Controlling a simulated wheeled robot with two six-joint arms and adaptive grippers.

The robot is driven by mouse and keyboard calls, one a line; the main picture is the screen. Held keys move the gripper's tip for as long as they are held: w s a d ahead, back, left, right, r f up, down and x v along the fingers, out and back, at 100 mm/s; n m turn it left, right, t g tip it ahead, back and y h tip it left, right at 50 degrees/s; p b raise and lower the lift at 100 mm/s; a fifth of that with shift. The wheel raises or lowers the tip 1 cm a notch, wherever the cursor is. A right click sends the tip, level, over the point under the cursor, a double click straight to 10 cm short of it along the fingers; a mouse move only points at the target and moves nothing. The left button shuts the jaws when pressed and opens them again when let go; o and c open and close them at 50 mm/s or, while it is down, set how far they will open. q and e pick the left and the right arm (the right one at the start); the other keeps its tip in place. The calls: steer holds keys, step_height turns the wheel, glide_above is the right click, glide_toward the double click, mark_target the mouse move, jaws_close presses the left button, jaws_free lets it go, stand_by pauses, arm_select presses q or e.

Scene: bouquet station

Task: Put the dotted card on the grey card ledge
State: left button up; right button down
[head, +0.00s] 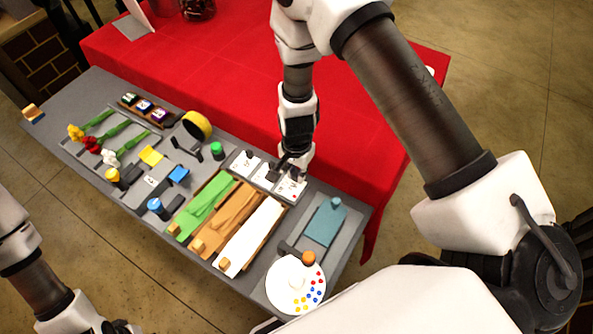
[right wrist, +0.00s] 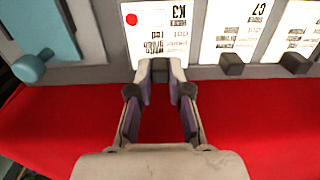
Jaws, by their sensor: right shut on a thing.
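The dotted card (right wrist: 155,45), white with a red dot and K3 print, lies in the row of cards on the grey station; it also shows in the head view (head: 292,188). My right gripper (right wrist: 160,72) is shut on the dark tab at the card's edge. In the head view the right gripper (head: 283,168) reaches down over the cards, partly covering them. A grey flat piece (head: 130,27) on the red cloth at the upper left may be the card ledge. My left gripper (head: 115,328) is cut by the bottom edge; its jaws are unclear.
Two more white cards (right wrist: 241,30) (right wrist: 296,35) with dark tabs lie beside the dotted one. Green, orange and white sheets (head: 250,237), a teal sheet (head: 325,222) and a round palette (head: 285,285) stand nearby. The red cloth (head: 215,75) behind the station is mostly clear.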

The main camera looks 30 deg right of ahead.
steer(key=shift+f, duration=0.25)
stand_by(0.4)
steer(key=c, duration=0.6)
jaws_free()
steer(key=shift+r, duration=0.1)
step_height(320, 180, up, 7)
steer(key=p, duration=0.6)
steer(key=shift+p, duration=0.3)
steer(key=shift+s, duration=0.1)
steer(key=shift+f, duration=0.2)
